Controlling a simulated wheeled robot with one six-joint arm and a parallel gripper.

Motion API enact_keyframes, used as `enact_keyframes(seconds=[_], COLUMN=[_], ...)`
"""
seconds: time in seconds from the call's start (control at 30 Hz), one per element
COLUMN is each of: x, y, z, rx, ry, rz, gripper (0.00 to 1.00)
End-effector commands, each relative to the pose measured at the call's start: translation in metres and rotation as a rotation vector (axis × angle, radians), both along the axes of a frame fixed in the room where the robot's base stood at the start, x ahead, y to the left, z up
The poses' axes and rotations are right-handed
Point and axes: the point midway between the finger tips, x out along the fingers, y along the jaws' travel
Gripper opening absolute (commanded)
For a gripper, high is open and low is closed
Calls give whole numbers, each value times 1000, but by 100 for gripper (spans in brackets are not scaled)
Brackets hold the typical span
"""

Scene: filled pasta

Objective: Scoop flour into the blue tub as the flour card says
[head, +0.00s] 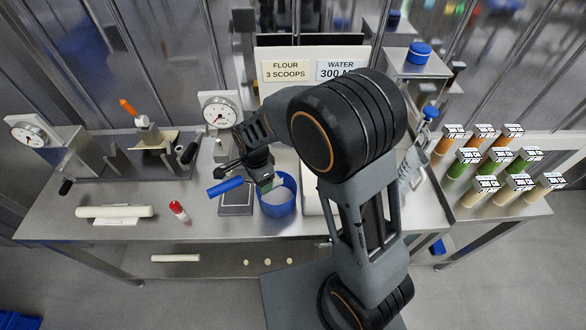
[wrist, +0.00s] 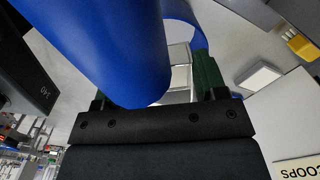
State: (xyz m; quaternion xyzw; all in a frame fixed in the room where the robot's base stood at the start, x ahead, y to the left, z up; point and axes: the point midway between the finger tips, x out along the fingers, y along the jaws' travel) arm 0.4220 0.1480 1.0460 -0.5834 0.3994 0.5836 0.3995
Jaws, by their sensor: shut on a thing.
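The flour card (head: 286,70) on the back board reads "FLOUR 3 SCOOPS"; part of it shows in the wrist view (wrist: 297,169). The blue tub (head: 280,209) stands on the bench by the dial scale, with something pale inside. My gripper (head: 264,181) is just above the tub's left rim, shut on the blue-handled scoop. The blue handle (head: 225,187) sticks out to the left. In the wrist view the handle (wrist: 115,45) fills the upper middle, in front of my gripper (wrist: 160,100). I cannot make out the scoop's bowl or its load.
A rolling pin (head: 114,211) and a red-capped item (head: 178,210) lie on the left bench. Labelled jars (head: 488,166) stand at right. My arm covers the bench's right part.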

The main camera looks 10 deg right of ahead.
Motion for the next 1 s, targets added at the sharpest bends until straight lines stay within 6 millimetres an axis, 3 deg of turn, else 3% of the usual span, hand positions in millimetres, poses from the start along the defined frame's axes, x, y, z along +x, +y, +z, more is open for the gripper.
enact_keyframes(seconds=[0.13, 0.27, 0.6, 0.8, 1.0], x=[4, 14, 43, 45, 41], y=[-10, -36, -142, -200, -240], z=[-1, 0, 19, 33, 48], rx=[13, 25, 61, 80, 99], ry=[3, 5, 2, -4, -12], rz=[-30, -99, -430, -647, -832], gripper=[42, 42, 42, 42, 42])
